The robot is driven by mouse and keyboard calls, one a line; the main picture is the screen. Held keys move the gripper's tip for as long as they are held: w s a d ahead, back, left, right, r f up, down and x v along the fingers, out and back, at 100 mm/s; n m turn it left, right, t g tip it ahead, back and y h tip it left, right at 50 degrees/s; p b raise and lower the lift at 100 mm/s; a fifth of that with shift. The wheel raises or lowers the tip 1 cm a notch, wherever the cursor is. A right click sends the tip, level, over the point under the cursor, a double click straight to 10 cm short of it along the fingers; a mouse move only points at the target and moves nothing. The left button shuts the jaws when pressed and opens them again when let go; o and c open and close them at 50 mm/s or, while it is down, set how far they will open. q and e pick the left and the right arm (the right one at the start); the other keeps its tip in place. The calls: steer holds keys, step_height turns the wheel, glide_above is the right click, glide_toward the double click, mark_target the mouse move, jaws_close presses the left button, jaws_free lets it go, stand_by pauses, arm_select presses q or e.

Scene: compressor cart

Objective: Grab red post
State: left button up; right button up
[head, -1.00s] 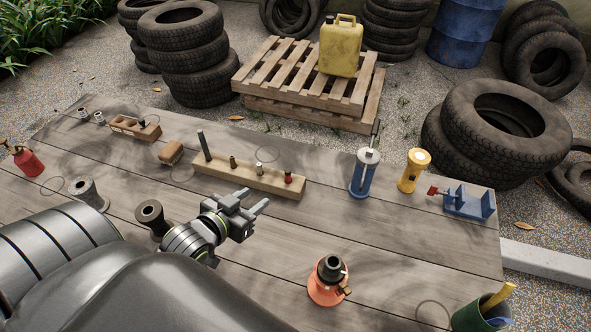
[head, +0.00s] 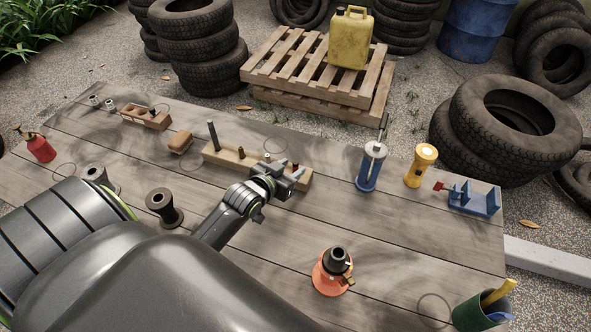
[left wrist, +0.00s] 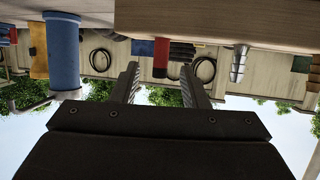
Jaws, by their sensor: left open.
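The red post (left wrist: 161,57) stands at the right end of a wooden block, whose bare front shows in the head view (head: 228,163). In the left wrist view, which looks upside down, the post lies between the lines of my two fingers, just beyond the tips. My left gripper (left wrist: 158,72) is open and empty. In the head view the left gripper (head: 292,180) is at the block's right end and mostly hides the red post. I cannot tell whether it touches the post. My right gripper is not in view.
A dark tall post (head: 213,136) and a silver post (left wrist: 238,63) share the block. A blue cylinder (head: 371,168), a yellow flashlight (head: 420,165) and a blue vise-like holder (head: 474,201) stand right of it. An orange-based item (head: 333,272) stands in front.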

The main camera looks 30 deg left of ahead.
mark_target(294, 166)
arm_select(q)
steer(key=x, duration=0.3)
steer(key=shift+w, duration=0.15)
jaws_close()
